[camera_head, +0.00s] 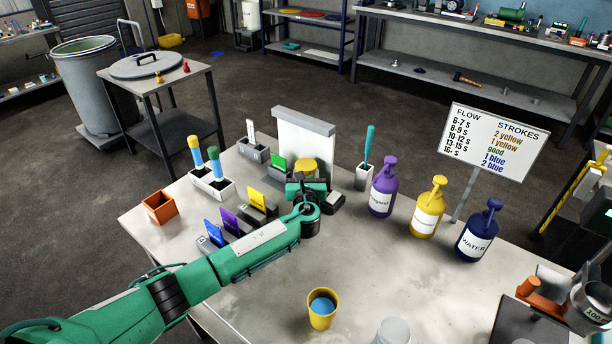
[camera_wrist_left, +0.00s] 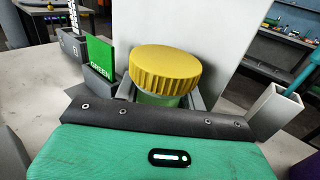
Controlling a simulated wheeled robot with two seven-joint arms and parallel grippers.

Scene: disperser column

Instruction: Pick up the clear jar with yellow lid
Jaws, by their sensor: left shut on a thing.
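The clear jar with yellow lid (camera_head: 305,167) stands near the back of the table, in front of a white upright panel. In the left wrist view its ribbed yellow lid (camera_wrist_left: 165,70) fills the middle, with a greenish jar body just below it. My left gripper (camera_head: 306,185) is at the jar, its fingers on either side of the body below the lid, shut on it. The jar's lower part is hidden by my gripper. My right gripper is not in view.
A green card in a holder (camera_head: 278,166) is close left of the jar. A white holder with a teal tool (camera_head: 364,176) is to the right, then purple, yellow and blue bottles (camera_head: 428,208). A yellow cup (camera_head: 322,310) stands at the front. The table's middle right is clear.

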